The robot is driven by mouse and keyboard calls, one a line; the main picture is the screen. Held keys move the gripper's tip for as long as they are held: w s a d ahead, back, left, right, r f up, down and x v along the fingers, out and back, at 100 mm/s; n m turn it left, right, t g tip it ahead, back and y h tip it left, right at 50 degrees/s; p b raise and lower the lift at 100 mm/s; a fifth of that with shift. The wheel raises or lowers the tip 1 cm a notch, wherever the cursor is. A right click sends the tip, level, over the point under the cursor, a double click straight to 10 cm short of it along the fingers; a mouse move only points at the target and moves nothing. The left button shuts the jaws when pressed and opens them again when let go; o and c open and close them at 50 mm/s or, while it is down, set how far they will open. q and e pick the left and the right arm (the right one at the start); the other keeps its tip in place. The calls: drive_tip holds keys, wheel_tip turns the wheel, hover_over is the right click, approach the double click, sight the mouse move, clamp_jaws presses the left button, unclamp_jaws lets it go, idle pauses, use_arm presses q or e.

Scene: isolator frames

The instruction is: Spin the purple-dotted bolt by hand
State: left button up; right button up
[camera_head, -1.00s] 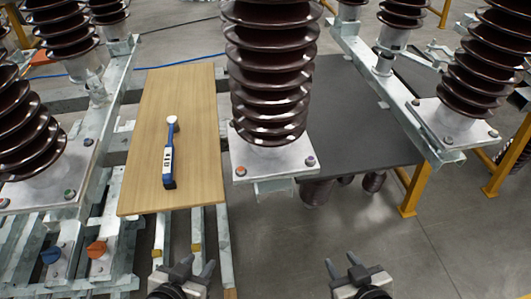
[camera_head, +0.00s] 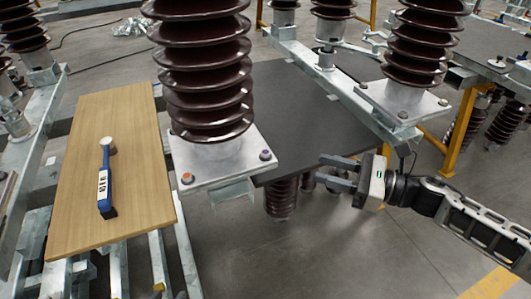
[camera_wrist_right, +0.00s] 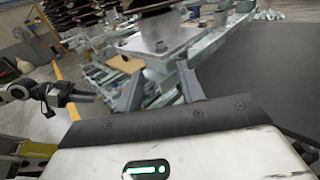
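The bolt with the purple dot (camera_head: 265,155) sits upright on the right front corner of the square metal plate (camera_head: 225,168) under the middle insulator. In the right wrist view a bolt (camera_wrist_right: 161,46) on the plate shows beyond the fingers; its dot colour is unclear. My right gripper (camera_head: 322,171) is open and empty, to the right of the bolt and apart from it, its fingers pointing left toward it. Its spread fingers also show in the right wrist view (camera_wrist_right: 160,82). Only a dark tip of my left gripper (camera_head: 181,295) shows at the bottom edge; its opening is hidden.
An orange-dotted bolt (camera_head: 187,178) is on the plate's left front corner. The ribbed insulator (camera_head: 207,85) rises above the plate. A blue-handled tool (camera_head: 105,185) lies on the wooden board (camera_head: 140,205). A dark board (camera_head: 290,105) lies behind. Floor is open in front.

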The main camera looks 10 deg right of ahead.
sight(270, 154)
drive_tip(key=p+x, duration=0.2)
drive_tip(key=x, duration=1.2)
drive_tip(key=shift+p, duration=0.3)
clamp_jaws()
